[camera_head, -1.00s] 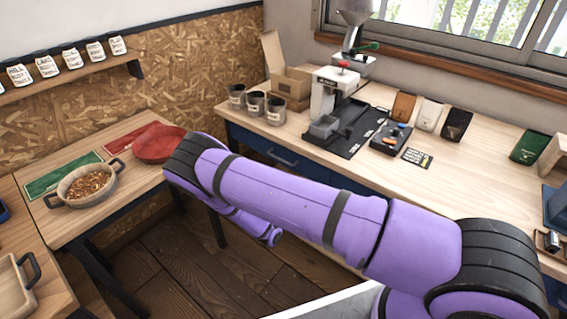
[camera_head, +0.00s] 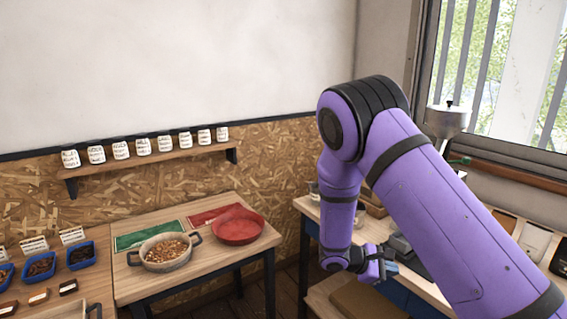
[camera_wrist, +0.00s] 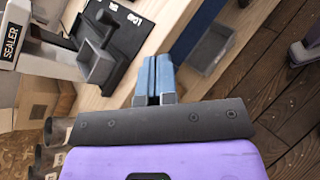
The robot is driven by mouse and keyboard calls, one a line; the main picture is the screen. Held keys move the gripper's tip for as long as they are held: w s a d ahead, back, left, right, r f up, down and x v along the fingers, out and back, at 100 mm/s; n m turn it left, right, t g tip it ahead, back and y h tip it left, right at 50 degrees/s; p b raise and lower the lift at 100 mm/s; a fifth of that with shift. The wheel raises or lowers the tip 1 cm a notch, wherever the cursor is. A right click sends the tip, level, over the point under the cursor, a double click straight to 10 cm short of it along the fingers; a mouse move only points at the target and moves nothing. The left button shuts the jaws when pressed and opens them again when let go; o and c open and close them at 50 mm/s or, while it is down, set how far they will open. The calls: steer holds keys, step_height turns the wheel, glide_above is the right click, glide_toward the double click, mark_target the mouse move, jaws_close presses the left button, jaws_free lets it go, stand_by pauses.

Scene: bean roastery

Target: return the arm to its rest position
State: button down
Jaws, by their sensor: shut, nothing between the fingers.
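My purple arm is folded with its elbow raised high at the right of the head view, and the forearm hangs down from it. My gripper (camera_head: 388,262) is at the lower end, in front of the workbench. In the wrist view my gripper (camera_wrist: 155,72) shows its two blue-grey fingers shut together with nothing between them. The fingertips point toward the bench's front edge and the black sealer base (camera_wrist: 115,40). The fingers appear apart from any object.
A small table at left holds a pot of beans (camera_head: 166,252), a red pan (camera_head: 238,226) and a green mat (camera_head: 148,236). A shelf with labelled cups (camera_head: 143,147) is on the wall. The hopper (camera_head: 446,121) stands behind my arm. Dark wooden floor (camera_wrist: 285,95) is open beside the bench.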

steer(key=s+d+r+m+y, duration=0.1)
steer(key=s+r+m+y, duration=0.25)
steer(key=r, duration=0.45)
steer(key=s+d+r+m+g+y, duration=0.1)
steer(key=s+r+m+y, duration=0.1)
steer(key=s+r, duration=0.35)
steer(key=s+d+r+m+y, duration=0.1)
steer(key=s+r+m+y, duration=0.15)
steer(key=r, duration=0.65)
steer(key=s+a+r+m+t+y, duration=0.1)
steer(key=s+r+m+t+y, duration=0.1)
steer(key=s+r, duration=0.4)
steer(key=s+a+r+m+t+y, duration=0.1)
steer(key=s+r+m+t+y, duration=0.2)
steer(key=s, duration=1)
steer(key=shift+r+t, duration=0.3)
steer(key=shift+r, duration=1.2)
